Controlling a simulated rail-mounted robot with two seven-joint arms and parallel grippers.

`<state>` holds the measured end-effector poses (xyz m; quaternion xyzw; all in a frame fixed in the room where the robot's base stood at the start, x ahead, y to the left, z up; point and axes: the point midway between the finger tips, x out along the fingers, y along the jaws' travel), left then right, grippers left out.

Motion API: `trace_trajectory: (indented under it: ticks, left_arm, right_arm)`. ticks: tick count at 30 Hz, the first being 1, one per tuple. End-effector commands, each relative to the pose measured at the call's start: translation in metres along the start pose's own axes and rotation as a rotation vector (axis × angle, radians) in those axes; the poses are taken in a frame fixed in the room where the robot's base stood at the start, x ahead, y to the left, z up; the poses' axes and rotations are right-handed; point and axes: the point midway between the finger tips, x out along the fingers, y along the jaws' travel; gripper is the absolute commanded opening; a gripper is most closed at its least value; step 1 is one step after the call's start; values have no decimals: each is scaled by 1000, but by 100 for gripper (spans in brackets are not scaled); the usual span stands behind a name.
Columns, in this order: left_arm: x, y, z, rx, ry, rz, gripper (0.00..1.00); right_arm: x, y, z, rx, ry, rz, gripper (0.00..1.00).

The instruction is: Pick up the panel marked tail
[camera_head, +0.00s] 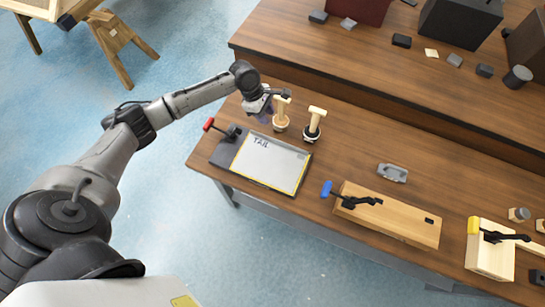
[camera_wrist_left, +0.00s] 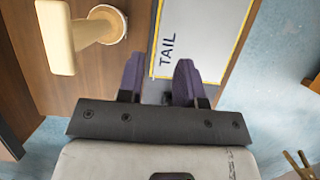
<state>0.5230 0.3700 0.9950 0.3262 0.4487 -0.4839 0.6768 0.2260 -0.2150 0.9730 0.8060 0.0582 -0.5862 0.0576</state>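The panel marked TAIL (camera_head: 271,165) is a light grey board with a yellow edge and a dark base. It lies flat near the left front edge of the wooden table. In the left wrist view part of the panel (camera_wrist_left: 205,30) shows, with its TAIL lettering beside the fingers. My left gripper (camera_head: 266,113) is above the table by the panel's far edge. In the left wrist view its two purple fingers (camera_wrist_left: 158,65) stand apart with nothing between them. The right gripper is not in view.
Two pale wooden-handled tools (camera_head: 281,114) (camera_head: 314,124) stand beyond the panel, close to my left gripper. A red-handled clamp (camera_head: 221,130) is at its left. A wooden block with a blue-handled clamp (camera_head: 340,196) lies to the right. A raised shelf (camera_head: 340,62) runs behind.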

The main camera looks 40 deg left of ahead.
Motion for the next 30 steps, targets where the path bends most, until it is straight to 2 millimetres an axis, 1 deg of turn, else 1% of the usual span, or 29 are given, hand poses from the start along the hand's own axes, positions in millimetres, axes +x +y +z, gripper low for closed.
trace_trajectory:
  ticks: [12, 16, 23, 30]
  left_arm:
    - [65, -1, -1, -21, 0, -2, 33]
    - [78, -1, -1, -19, 1, -2, 33]
    - [88, -1, -1, -18, 1, 0, 33]
    - [118, -6, -5, -19, 2, -2, 33]
  right_arm:
    - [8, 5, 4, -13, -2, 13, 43]
    - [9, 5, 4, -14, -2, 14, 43]
    - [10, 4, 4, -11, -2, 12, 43]
    - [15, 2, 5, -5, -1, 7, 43]
